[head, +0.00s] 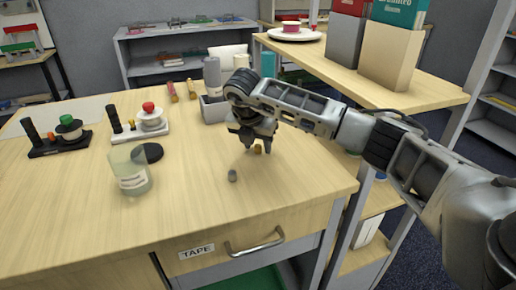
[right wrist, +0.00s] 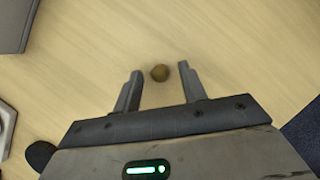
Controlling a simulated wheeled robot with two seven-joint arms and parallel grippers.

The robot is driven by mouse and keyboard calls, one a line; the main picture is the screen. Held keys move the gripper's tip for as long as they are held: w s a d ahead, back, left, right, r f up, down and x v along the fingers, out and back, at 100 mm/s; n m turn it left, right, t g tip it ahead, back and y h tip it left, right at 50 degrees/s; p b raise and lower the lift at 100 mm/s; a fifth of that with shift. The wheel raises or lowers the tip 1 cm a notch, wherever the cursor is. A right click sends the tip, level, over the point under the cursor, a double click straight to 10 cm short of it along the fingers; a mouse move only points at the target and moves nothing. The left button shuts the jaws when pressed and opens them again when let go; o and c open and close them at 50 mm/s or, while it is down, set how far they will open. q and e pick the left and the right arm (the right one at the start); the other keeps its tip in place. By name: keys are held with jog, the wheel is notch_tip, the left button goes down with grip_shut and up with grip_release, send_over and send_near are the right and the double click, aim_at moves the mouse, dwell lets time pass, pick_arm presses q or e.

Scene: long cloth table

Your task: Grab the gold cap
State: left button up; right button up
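The gold cap (right wrist: 160,73) is a small round brownish-gold piece on the wooden tabletop. In the right wrist view it lies between the two fingertips of my right gripper (right wrist: 159,72), with a gap on each side. In the head view the cap (head: 258,149) shows partly, close under the right gripper (head: 251,146), whose fingers point down at the table. The right gripper is open and empty. Its exact height above the cap is hard to tell. My left gripper is in neither view.
A small grey cap (head: 232,175) stands nearer the table front. A labelled translucent jar (head: 131,172) and a black disc (head: 153,152) are to the left. A grey bin (head: 214,108) stands behind the gripper. A raised wooden shelf (head: 360,82) with books is at right.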

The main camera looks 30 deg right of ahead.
grip_shut()
jog(key=shift+r, duration=0.15)
